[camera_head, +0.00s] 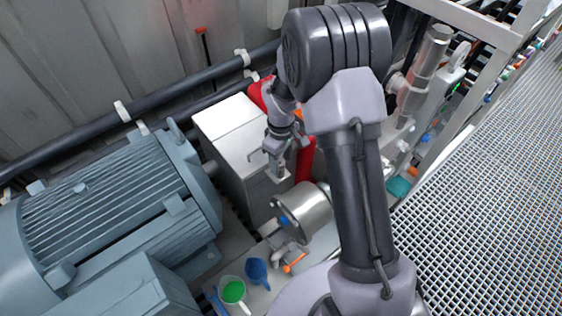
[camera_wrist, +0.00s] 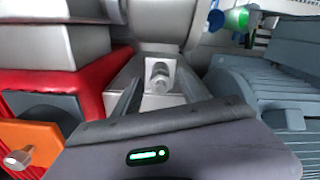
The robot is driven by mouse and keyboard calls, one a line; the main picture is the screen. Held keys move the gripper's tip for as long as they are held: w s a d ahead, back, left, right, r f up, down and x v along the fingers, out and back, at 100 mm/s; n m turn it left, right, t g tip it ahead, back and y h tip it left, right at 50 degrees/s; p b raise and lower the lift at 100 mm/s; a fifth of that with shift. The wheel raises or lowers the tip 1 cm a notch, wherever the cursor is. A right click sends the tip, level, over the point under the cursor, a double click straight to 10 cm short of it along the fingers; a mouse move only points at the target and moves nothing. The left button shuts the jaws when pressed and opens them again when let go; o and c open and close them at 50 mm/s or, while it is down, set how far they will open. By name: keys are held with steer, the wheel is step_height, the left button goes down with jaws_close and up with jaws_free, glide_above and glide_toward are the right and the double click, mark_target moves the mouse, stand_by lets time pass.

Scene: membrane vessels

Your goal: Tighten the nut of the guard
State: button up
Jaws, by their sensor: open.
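A pale metal box-shaped guard (camera_head: 235,150) stands between the blue-grey motor and the red part. In the wrist view, a round metal nut on a bolt end (camera_wrist: 161,76) sits on a small light plate (camera_wrist: 150,101). My gripper (camera_head: 277,168) is beside the guard's right side in the head view. In the wrist view, my gripper (camera_wrist: 160,86) is open, with one dark finger on each side of the nut. The nut appears lined up between the fingers; I cannot tell whether they touch it. The nut is too small to make out in the head view.
The large finned motor (camera_head: 125,195) fills the left. A metal cylinder (camera_head: 302,212) lies below the gripper. A green-filled cup (camera_head: 233,291) and a blue cup (camera_head: 257,271) stand in front. Red (camera_wrist: 92,88) and orange (camera_wrist: 30,140) parts are close to the gripper. A grated walkway (camera_head: 490,190) runs along the right.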

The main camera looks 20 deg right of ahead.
jaws_close()
steer(key=shift+m, duration=0.3)
steer(key=m, duration=0.6)
steer(key=shift+a+m+b, duration=0.15)
steer(key=shift+m+b, duration=0.2)
steer(key=shift+m, duration=0.05)
steer(key=m, duration=0.4)
steer(key=shift+b, duration=0.35)
steer(key=shift+a+m+b, duration=0.1)
steer(key=shift+m+b, duration=0.25)
steer(key=shift+m, duration=1.45)
steer(key=shift+w+r, duration=0.1)
